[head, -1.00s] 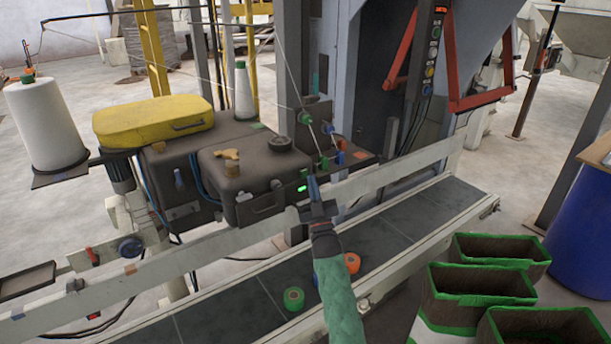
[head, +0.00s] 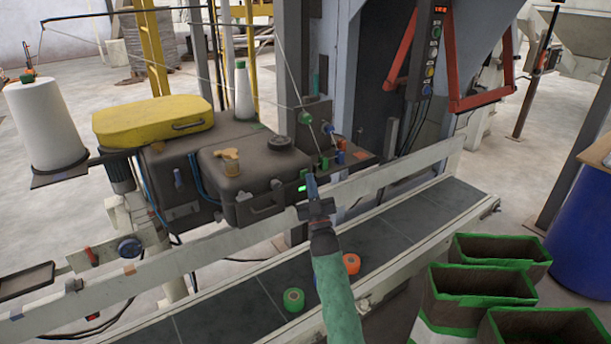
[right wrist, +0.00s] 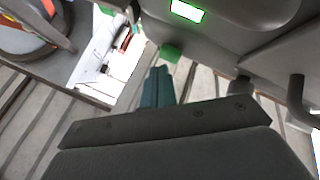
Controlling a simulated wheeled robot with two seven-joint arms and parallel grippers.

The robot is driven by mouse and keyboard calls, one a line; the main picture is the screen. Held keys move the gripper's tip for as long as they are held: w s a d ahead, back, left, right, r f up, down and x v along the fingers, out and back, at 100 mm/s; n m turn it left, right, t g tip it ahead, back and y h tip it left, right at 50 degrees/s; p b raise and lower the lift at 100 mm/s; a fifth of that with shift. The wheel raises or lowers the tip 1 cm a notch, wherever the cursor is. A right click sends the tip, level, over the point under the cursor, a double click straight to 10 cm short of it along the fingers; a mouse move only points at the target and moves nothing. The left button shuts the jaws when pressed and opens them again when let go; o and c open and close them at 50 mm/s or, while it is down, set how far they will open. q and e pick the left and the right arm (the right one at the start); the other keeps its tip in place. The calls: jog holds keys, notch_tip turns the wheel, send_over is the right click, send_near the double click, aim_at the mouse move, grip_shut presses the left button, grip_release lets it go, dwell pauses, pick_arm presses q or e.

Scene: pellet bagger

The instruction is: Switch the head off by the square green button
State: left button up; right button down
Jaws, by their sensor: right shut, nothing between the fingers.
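The sewing head (head: 257,172) is a dark grey housing above the conveyor. A lit green lamp (head: 302,188) glows on its right end. The lamp is also bright in the right wrist view (right wrist: 187,10). Below it there, a small square green button (right wrist: 170,52) sticks out from the housing. In the head view I cannot make the button out; my fingers may hide it. My right gripper (head: 311,182) is shut and empty, beside the head's right end. In the wrist view its fingertips (right wrist: 158,75) are just short of the button; I cannot tell whether they touch. My left gripper is not in view.
A pale rail (head: 395,177) and the conveyor belt (head: 390,240) run below the head. A green roll (head: 293,299) and an orange roll (head: 351,263) lie on the belt. Green-edged open bags (head: 500,250) stand at the right. Thread cones and a yellow cover (head: 152,120) are at the left.

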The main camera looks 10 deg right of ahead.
jog(key=shift+w+a, duration=0.15)
jog(key=shift+w, duration=0.3)
dwell(0.6)
jog(key=shift+s, duration=0.15)
jog(key=shift+s+d, duration=0.3)
jog(key=shift+s, duration=0.45)
jog(key=s, duration=0.2)
jog(key=s+d, duration=0.1)
jog(key=s+d+p, duration=0.1)
jog(key=s, duration=0.1)
jog(key=shift+s, duration=0.3)
dwell(0.4)
